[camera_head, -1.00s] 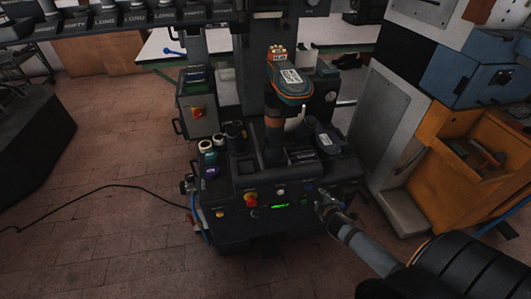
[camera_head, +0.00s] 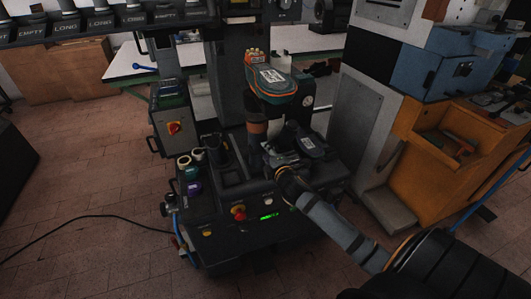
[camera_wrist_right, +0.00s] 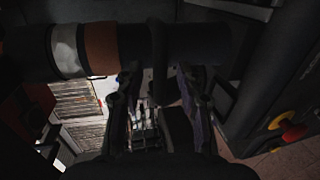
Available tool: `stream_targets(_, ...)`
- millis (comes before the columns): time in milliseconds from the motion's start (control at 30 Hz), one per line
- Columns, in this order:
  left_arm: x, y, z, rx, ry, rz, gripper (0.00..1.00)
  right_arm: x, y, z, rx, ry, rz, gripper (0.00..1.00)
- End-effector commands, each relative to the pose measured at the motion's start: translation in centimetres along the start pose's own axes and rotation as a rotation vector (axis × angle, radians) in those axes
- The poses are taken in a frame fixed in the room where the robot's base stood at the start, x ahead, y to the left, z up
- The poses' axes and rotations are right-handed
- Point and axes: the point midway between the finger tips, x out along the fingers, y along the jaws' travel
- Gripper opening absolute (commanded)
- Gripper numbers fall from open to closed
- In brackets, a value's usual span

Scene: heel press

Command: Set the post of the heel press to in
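The heel press (camera_head: 225,225) stands mid-frame in the head view, a dark machine with a front control panel. Its upright post (camera_head: 257,128) carries a copper-coloured band below a teal and orange head (camera_head: 275,82). In the right wrist view the post (camera_wrist_right: 100,48) lies across the top, with pale and copper bands. My right gripper (camera_head: 276,160) is over the press deck, just right of the post's foot. In the wrist view its two fingers (camera_wrist_right: 160,95) stand apart. A dark bar (camera_wrist_right: 158,50) shows between and beyond them; contact cannot be told. My left gripper is not in view.
The panel has a red knob (camera_head: 238,212) and a green display (camera_head: 268,217). Several small round pots (camera_head: 190,172) stand at the deck's left. A grey cabinet (camera_head: 358,125) and an orange bench (camera_head: 425,160) close off the right. The floor at left is clear except for a black cable (camera_head: 90,220).

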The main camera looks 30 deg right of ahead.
Motion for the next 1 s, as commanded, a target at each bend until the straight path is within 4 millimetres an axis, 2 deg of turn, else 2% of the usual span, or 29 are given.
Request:
stream_targets(133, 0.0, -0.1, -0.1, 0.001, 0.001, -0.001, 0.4, 1.5, 0.0, 0.0, 0.002, -0.001, -0.001, 0.37)
stream_targets(433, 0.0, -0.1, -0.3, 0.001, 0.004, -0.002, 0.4, 1.9, 0.0, 0.0, 0.0, 0.001, -0.001, 0.37)
stream_targets(700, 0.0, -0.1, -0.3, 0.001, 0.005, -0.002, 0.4, 1.9, 0.0, 0.0, 0.0, 0.0, -0.001, 0.02)
stream_targets(1000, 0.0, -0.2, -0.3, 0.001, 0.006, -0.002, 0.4, 1.9, 0.0, 0.0, 0.0, 0.0, -0.001, 0.0)
